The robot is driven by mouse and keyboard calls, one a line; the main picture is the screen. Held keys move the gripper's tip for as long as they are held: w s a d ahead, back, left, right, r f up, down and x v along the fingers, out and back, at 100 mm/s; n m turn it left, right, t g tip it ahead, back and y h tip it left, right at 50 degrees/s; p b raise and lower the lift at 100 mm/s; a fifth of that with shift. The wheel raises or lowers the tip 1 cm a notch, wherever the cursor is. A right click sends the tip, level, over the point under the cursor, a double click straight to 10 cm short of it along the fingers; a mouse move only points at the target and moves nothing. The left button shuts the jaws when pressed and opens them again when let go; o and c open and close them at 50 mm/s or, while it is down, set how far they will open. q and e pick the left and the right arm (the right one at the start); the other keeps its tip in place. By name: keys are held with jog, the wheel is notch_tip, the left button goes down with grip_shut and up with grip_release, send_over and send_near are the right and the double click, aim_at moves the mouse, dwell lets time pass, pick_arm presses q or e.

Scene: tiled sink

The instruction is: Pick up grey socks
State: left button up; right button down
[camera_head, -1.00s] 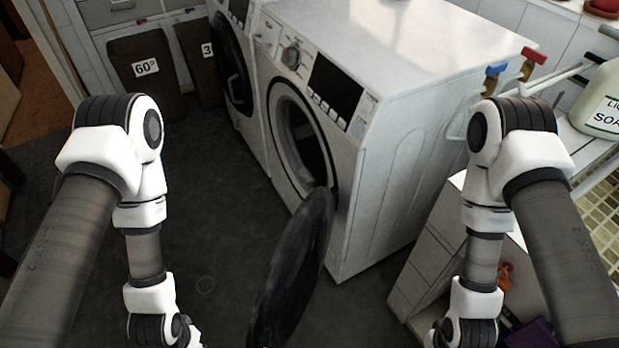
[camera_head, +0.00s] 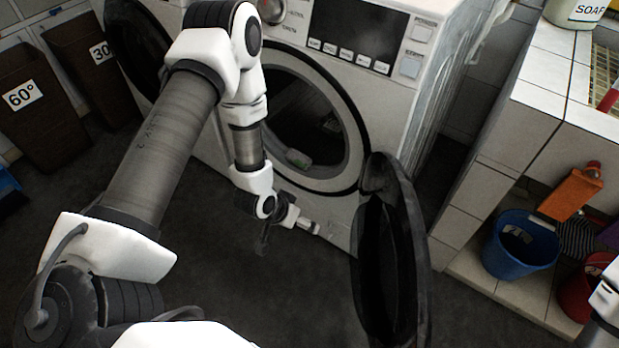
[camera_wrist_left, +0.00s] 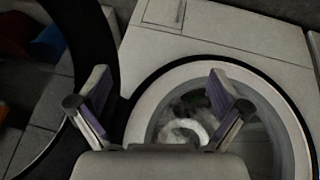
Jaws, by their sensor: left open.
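I cannot make out grey socks for certain in either view. The front-loading washing machine (camera_head: 405,110) stands ahead with its round door (camera_head: 420,260) swung open to the right. A small pale item (camera_head: 297,158) lies inside the drum opening. The left wrist view shows a whitish, ring-like shape (camera_wrist_left: 182,130) and blurred contents behind the round opening. My left gripper (camera_wrist_left: 158,105) is open and empty in front of the opening, its fingers spread to either side. In the head view it hangs low before the machine.
A blue bucket (camera_head: 520,245), an orange object (camera_head: 572,193) and a grey striped item (camera_head: 577,238) sit in a tiled recess at right. Bins marked 60° (camera_head: 40,110) and 30 (camera_head: 88,65) stand at left. The dark floor (camera_head: 270,300) before the machine is clear.

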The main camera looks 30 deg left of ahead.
pick_arm(q)
jog(key=w+a+f+t+b, duration=0.2)
jog(key=w+a+f+b, duration=0.15)
jog(key=w+f, duration=0.25)
jog(key=m+t+b, duration=0.2)
jog(key=t+b, duration=0.4)
jog(key=b, duration=1.3)
send_near(297, 156)
jog(key=w+f, duration=0.1)
jog(key=w+d+f, duration=0.1)
jog(key=w, duration=0.1)
jog(key=shift+w+f, duration=0.3)
jog(key=shift+f, duration=0.1)
jog(key=b+x, duration=0.1)
jog(key=x, duration=0.1)
jog(key=b+x, duration=0.3)
jog(key=x, duration=0.2)
jog(key=shift+w+a+r+b, duration=0.15)
jog(key=shift+r+b, duration=0.1)
jog(key=shift+b, duration=0.15)
jog(key=shift+w+r, duration=0.1)
jog(key=shift+w, duration=0.15)
jog(key=shift+r, duration=0.15)
jog(key=c, duration=0.9)
pick_arm(e)
notch_tip(297, 156, down, 32)
jog(key=shift+r, duration=0.25)
